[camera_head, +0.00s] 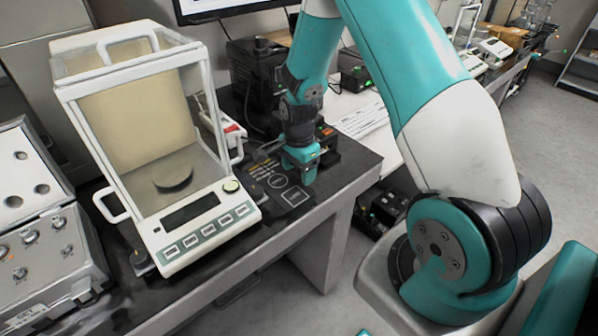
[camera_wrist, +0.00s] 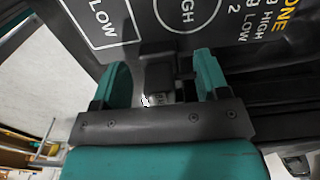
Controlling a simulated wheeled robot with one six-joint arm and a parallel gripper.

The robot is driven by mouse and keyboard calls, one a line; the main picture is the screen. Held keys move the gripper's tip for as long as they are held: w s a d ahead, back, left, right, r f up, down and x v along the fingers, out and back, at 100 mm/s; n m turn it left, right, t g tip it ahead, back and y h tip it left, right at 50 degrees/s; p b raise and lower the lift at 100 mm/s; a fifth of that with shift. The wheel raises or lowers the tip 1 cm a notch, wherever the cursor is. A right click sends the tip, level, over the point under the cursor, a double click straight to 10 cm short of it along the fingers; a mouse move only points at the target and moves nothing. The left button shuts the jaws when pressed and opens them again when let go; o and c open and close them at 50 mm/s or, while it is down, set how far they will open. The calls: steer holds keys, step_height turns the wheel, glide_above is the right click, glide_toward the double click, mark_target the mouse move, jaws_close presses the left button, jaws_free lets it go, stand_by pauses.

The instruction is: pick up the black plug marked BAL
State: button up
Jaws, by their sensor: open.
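My gripper (camera_head: 301,172) has teal fingers and points down over the dark mat on the weighing table in the head view. In the wrist view its two fingers (camera_wrist: 161,78) stand apart. A small dark block, seemingly the black plug (camera_wrist: 156,65), lies between them, with gaps to both fingers. A small pale marking shows below it near the gripper's crossbar, too small to read as BAL. The crossbar hides part of the block. In the head view the gripper and arm hide the plug.
The balance (camera_head: 190,225) with its glass case stands left of my gripper. The printed mat (camera_head: 268,178) shows HIGH and LOW areas in the wrist view. A black unit (camera_head: 327,140) with an orange light is just behind the gripper.

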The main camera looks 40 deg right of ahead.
steer(key=c, duration=1)
